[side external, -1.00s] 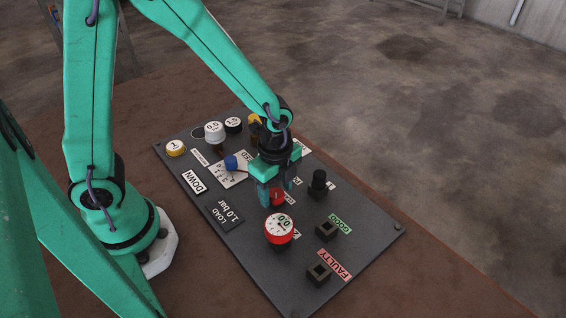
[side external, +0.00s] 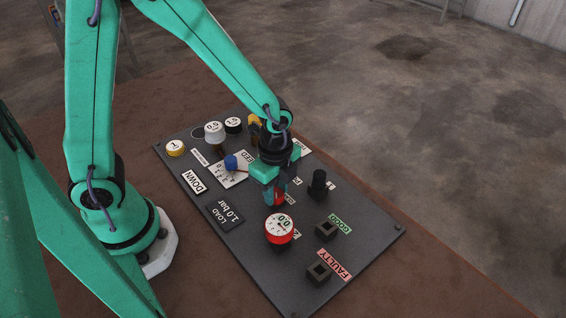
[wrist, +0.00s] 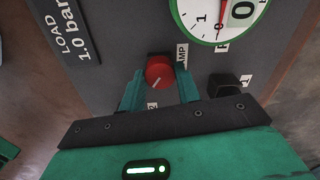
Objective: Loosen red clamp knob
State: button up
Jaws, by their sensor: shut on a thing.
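The red clamp knob (wrist: 159,70) stands on the dark panel, with a white line on its top and a partly hidden label ending in "AMP" beside it. In the side view the red knob (side external: 277,201) shows low between the fingers. My gripper (wrist: 159,88) points down at the panel, with one green finger on each side of the knob, shut on it. In the side view my gripper (side external: 276,190) partly covers the knob.
The panel's front right corner is clear.

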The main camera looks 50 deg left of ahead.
aim_at(276, 193)
jog(key=shift+n, duration=0.3)
jog(key=n, duration=1.2)
jog(key=shift+n, duration=0.4)
jog(key=o, duration=1)
jog(key=shift+c, duration=0.2)
jog(key=shift+r, duration=0.2)
jog(key=shift+r, duration=3.75)
